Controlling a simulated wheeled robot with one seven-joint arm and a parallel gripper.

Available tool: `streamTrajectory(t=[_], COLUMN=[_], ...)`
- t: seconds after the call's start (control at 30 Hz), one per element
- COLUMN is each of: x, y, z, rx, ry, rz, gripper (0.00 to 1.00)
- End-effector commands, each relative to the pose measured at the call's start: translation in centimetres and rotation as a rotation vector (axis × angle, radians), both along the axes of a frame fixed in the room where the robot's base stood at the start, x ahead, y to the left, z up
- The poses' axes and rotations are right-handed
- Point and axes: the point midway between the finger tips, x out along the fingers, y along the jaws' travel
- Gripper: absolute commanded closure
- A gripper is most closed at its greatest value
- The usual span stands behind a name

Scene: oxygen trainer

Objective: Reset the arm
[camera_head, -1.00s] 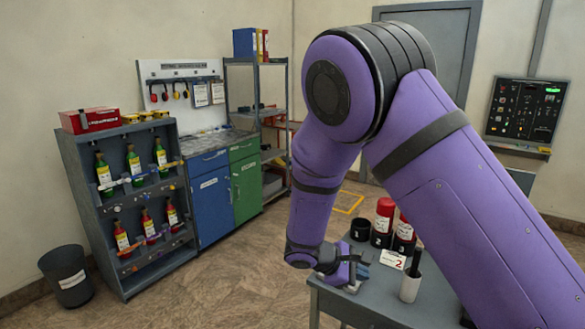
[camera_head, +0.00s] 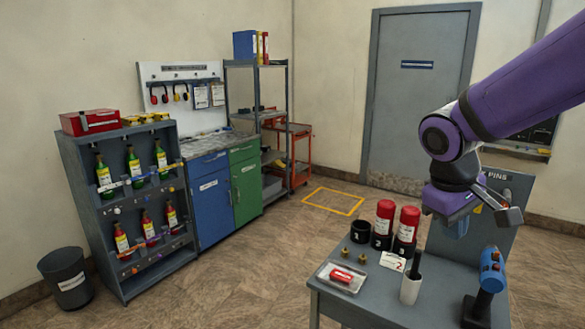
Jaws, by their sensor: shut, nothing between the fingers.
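My gripper (camera_head: 457,229) points down at the right, above the back of the grey table (camera_head: 385,292) and clear of its surface. My arm reaches in from the upper right edge, bent at the wrist joint. The gripper is to the right of two red cylinders with black bases (camera_head: 384,217) (camera_head: 407,225). My wrist partly covers a grey panel marked "PINS" (camera_head: 497,230).
The table also holds a tray with a red item (camera_head: 341,279), a black cup (camera_head: 360,230), a card (camera_head: 392,261), a white holder with a black handle (camera_head: 411,289) and a blue tool on a black stand (camera_head: 491,270). A bottle rack (camera_head: 130,233) stands left. The floor between is open.

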Motion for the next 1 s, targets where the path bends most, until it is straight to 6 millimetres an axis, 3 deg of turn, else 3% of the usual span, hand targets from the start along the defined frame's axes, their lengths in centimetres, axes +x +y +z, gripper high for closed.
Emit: streamTrajectory(t=[0.3, 0.6, 0.8, 1.0], x=[-6.3, -12.1, -14.2, -14.7], y=[-2.0, -2.5, -2.3, -2.3], z=[4.6, 7.1, 7.7, 7.8], rx=[0.18, 0.316, 0.363, 0.374], ry=[-0.174, -0.343, -0.414, -0.43], rz=[-0.159, -0.283, -0.326, -0.337], gripper=[1.0, 1.0, 1.0, 1.0])
